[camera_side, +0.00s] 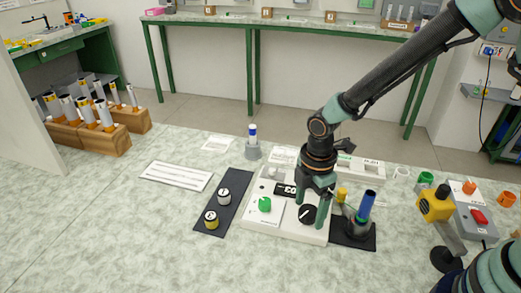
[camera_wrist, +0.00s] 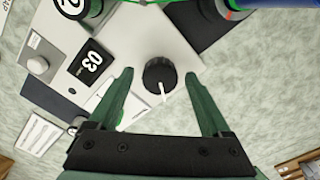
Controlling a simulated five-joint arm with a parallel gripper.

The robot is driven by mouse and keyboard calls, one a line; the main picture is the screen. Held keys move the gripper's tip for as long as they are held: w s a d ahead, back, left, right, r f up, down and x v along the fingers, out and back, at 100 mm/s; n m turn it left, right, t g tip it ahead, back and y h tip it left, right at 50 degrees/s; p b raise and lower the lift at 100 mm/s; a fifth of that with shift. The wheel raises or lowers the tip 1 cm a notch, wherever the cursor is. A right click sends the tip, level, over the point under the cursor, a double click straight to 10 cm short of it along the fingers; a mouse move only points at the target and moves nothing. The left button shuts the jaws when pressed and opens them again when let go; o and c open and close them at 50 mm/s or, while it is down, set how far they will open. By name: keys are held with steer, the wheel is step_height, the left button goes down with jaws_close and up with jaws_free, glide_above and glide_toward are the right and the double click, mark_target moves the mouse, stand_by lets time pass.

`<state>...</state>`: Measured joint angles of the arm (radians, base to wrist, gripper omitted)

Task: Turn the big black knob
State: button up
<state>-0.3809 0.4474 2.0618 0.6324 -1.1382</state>
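The big black knob (camera_side: 308,214) is round with a white pointer line and sits on a white panel (camera_side: 285,233). It shows near the middle of the wrist view (camera_wrist: 158,72), its white line pointing down. My gripper (camera_side: 313,215) is above the panel, pointing down, with its green fingers apart. In the wrist view my gripper (camera_wrist: 160,76) has one fingertip left and one right of the knob, with gaps on both sides. I cannot tell how far down beside the knob the tips reach.
A blue tube (camera_side: 366,205) stands in a holder on a black mat (camera_side: 365,243) at right. Two small cylinders stand on a dark strip (camera_side: 230,208) at left.

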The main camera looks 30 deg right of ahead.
mark_target(309, 210)
step_height(309, 210, up, 12)
stand_by(0.6)
steer(key=s+d+r+m+t, duration=0.2)
steer(key=s+d+r+m, duration=0.1)
steer(key=d+m, duration=0.4)
steer(key=s+d+r+m+t, duration=0.3)
steer(key=d+r+m, duration=0.2)
steer(key=m, duration=0.5)
steer(key=shift+d+r+t, duration=0.3)
steer(key=shift+d+r, duration=0.05)
steer(key=shift+d, duration=0.55)
